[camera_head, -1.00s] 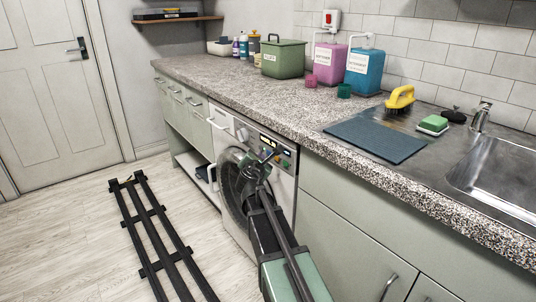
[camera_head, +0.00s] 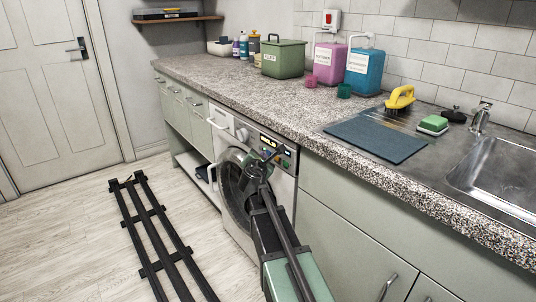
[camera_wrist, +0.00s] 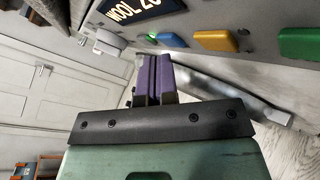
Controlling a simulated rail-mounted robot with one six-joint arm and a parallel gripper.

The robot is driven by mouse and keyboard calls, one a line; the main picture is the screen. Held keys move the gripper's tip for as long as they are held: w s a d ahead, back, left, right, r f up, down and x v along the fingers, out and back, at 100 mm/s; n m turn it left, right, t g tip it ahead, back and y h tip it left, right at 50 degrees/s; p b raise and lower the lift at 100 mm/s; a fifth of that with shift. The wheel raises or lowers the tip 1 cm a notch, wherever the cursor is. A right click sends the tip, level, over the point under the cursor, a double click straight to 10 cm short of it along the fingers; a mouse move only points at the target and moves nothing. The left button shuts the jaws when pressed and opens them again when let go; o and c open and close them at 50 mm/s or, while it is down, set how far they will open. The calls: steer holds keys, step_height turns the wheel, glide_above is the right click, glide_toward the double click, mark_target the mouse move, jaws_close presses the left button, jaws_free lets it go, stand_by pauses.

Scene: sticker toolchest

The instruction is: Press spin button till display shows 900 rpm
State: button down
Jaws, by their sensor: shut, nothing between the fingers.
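The white washing machine (camera_head: 231,210) stands under the worktop, with a dark display (camera_head: 268,141) on its front panel. In the wrist view the display (camera_wrist: 140,8) is cut off by the top edge and shows "WOOL 20" or the start of it. A blue button (camera_wrist: 174,40), a yellow button (camera_wrist: 215,41) and a green button (camera_wrist: 301,45) sit in a row beside it. Any labels on them are unreadable. My gripper (camera_wrist: 153,60) is shut and empty, its purple fingers close together just below the panel near the blue button. I cannot tell whether it touches.
A drawer handle (camera_head: 217,124) and a dial (camera_head: 242,132) are left of the display. The speckled worktop (camera_head: 220,78) overhangs above the panel. Dark rails (camera_head: 160,241) lie on the floor at left, with clear floor around them.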

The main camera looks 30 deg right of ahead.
steer(key=shift+d, duration=0.35)
stand_by(0.7)
steer(key=shift+a, duration=0.75)
steer(key=shift+s+a, duration=0.1)
steer(key=shift+a, duration=0.05)
steer(key=a, duration=0.4)
steer(key=shift+s+a, duration=0.3)
steer(key=shift+a, duration=0.05)
stand_by(0.4)
